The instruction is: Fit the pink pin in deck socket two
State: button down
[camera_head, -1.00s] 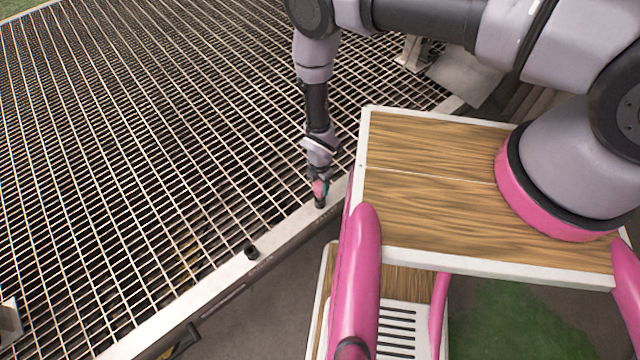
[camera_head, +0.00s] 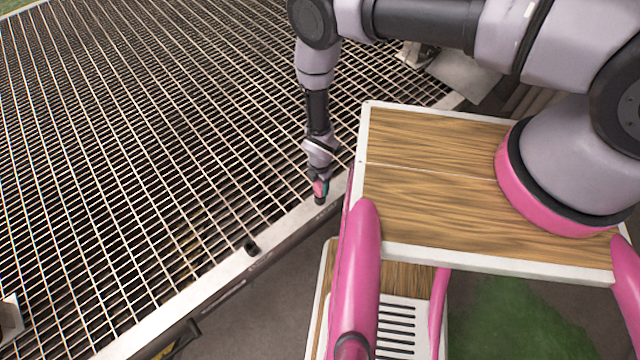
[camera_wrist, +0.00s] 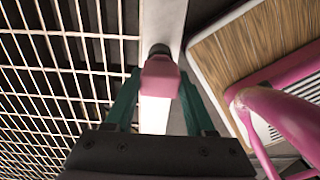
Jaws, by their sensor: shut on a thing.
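The pink pin (camera_wrist: 160,76) is between the teal fingers of my gripper (camera_wrist: 158,88), which is shut on it. In the head view my gripper (camera_head: 320,186) is low over the pale edge strip of the deck, with a little of the pink pin (camera_head: 318,188) showing. A dark round socket (camera_head: 320,200) is right below the pin; it also shows in the wrist view (camera_wrist: 159,49), just beyond the pin's end. I cannot tell whether the pin is inside it or only above it. No socket numbers are readable.
Another dark socket (camera_head: 251,247) stands on the pale edge strip (camera_head: 215,280), nearer the camera. The grating deck (camera_head: 130,170) fills the left. My own wood-topped base lies close to the right of the gripper.

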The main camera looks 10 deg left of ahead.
jog(key=shift+f, duration=0.65)
jog(key=shift+c, duration=0.8)
grip_release()
notch_tip(320, 180, up, 11)
jog(key=shift+f, duration=0.1)
